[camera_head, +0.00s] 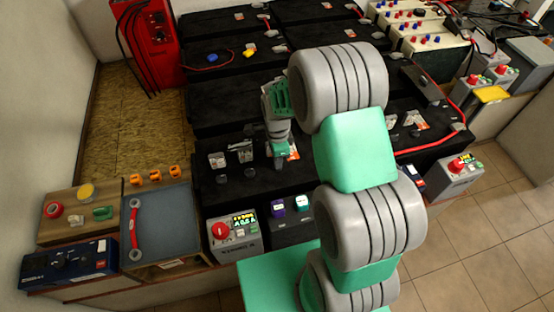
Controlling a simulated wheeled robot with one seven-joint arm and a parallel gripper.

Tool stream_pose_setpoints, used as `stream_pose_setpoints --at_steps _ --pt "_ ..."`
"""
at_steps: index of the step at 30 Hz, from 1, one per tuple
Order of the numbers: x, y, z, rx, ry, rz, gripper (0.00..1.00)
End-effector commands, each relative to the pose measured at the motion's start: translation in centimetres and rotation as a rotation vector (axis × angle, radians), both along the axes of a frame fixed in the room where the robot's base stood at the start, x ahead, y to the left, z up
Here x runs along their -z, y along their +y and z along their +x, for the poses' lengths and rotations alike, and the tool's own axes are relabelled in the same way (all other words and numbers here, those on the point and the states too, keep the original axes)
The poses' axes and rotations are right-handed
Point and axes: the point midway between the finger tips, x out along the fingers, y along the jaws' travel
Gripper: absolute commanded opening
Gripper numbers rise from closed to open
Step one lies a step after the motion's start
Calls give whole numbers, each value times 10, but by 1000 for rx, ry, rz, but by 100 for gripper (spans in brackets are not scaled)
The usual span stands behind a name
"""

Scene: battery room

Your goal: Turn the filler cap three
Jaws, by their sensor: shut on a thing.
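My gripper (279,161) points down onto the top of a black battery (305,178) in the front row, near the middle of the picture. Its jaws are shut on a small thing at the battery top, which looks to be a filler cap. The cap itself is hidden by the fingers, and I cannot read any number on it. Small metal-looking fittings (239,151) stand on the battery top to the left of the gripper. My green and grey arm covers the right part of this battery.
A grey tray (160,222) with a red cable, orange clips (154,174) and a wooden board (78,213) lie at the left. A grey box with a red knob (234,235) stands in front of the battery. More black batteries fill the back. A red charger (147,38) stands back left.

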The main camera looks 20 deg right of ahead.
Motion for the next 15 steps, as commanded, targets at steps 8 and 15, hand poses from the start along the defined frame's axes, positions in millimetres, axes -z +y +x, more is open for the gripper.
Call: stream_pose_setpoints --at_steps 8,15 --pt "-1 0 1 3 -2 0 0" --pt "-1 0 1 3 -2 0 25"
